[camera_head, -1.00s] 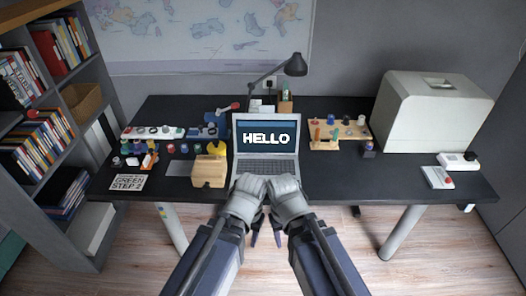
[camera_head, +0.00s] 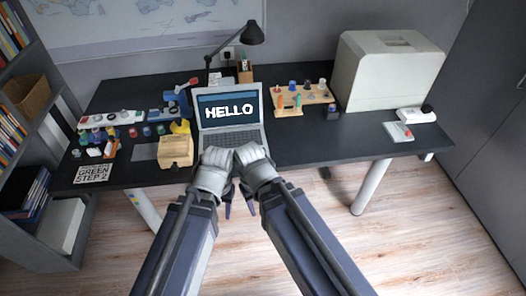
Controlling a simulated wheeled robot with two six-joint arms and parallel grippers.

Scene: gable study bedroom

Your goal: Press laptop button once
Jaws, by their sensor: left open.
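The open laptop (camera_head: 229,119) stands on the dark desk (camera_head: 300,148), its lit screen showing "HELLO". Part of its keyboard deck shows; my wrists cover or crowd its front edge. No separate button can be made out at this size. My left gripper (camera_head: 229,207) is in front of the desk's near edge, below the laptop in the picture, open with nothing seen in it. My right gripper (camera_head: 249,206) is close beside it; its jaws are mostly hidden behind my wrist, so their opening is unclear.
A wooden block (camera_head: 175,151) is left of the laptop, a peg rack (camera_head: 303,99) right of it. A black lamp (camera_head: 252,34) stands behind. A large white box-shaped machine (camera_head: 385,75) fills the back right. Bare desk lies right of the laptop.

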